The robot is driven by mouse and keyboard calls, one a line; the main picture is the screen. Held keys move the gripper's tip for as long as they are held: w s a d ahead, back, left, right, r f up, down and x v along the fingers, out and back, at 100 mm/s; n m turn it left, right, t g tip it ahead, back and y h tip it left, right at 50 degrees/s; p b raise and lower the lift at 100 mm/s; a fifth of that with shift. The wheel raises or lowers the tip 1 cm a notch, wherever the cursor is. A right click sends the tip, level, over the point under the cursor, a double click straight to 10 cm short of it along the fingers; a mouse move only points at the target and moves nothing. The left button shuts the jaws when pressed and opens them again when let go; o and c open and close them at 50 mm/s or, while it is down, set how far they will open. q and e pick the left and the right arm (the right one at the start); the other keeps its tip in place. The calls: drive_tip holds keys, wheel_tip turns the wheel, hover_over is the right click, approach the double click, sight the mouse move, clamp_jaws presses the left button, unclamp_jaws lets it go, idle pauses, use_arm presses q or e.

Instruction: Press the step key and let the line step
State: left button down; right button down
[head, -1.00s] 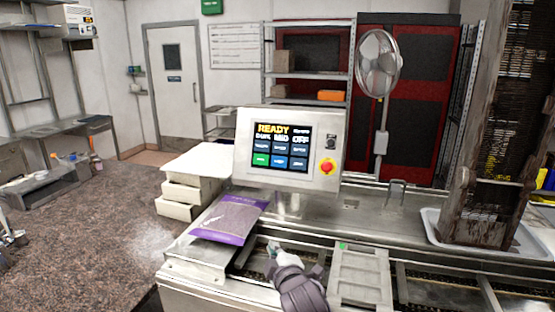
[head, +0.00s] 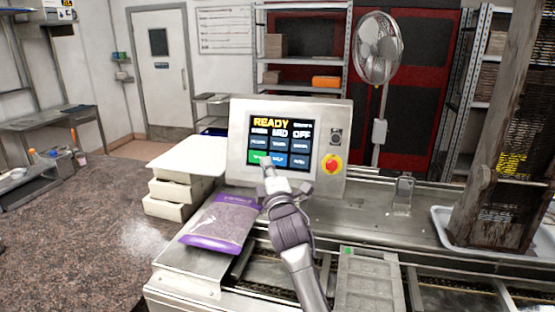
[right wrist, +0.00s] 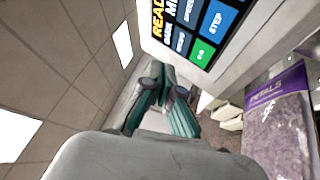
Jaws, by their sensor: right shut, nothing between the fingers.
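The control panel (head: 237,150) stands on the line, its screen lit with READY, MID and OFF and rows of keys. The blue step key (head: 279,159) is in the bottom row, right of a green key (head: 258,157); in the right wrist view the blue key reads STEP (right wrist: 217,18). My right gripper (head: 268,168) is shut and empty, its tips in front of the screen's lower edge, below the green and blue keys. I cannot tell whether they touch the screen. The right gripper also shows in the wrist view (right wrist: 167,90). My left gripper is not in view.
A red stop button (head: 331,164) sits on the panel, right of the screen. A purple petals bag (head: 222,222) lies left of my right arm. A grey mould (head: 368,280) with a green mark lies on the line. A dark rack stands in a white tray (head: 447,238).

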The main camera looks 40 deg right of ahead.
sight(273, 153)
drive_tip(key=w+d+f+b, duration=0.1)
drive_tip(key=d, duration=0.1)
drive_tip(key=w+d+f+b, duration=0.1)
drive_tip(key=w, duration=0.1)
drive_tip(key=w+d+f+b, duration=0.1)
drive_tip(key=w+d, duration=0.1)
drive_tip(key=shift+w+d+b, duration=0.1)
drive_tip(key=shift+d+b, duration=0.25)
drive_tip(key=shift+b, duration=0.05)
drive_tip(key=shift+w+d+f, duration=0.1)
drive_tip(key=shift+w+d, duration=0.15)
drive_tip(key=shift+d, duration=0.05)
idle(0.7)
drive_tip(key=shift+d, duration=0.1)
idle(0.3)
drive_tip(key=shift+w+d+f, duration=0.1)
drive_tip(key=shift+w+d, duration=0.2)
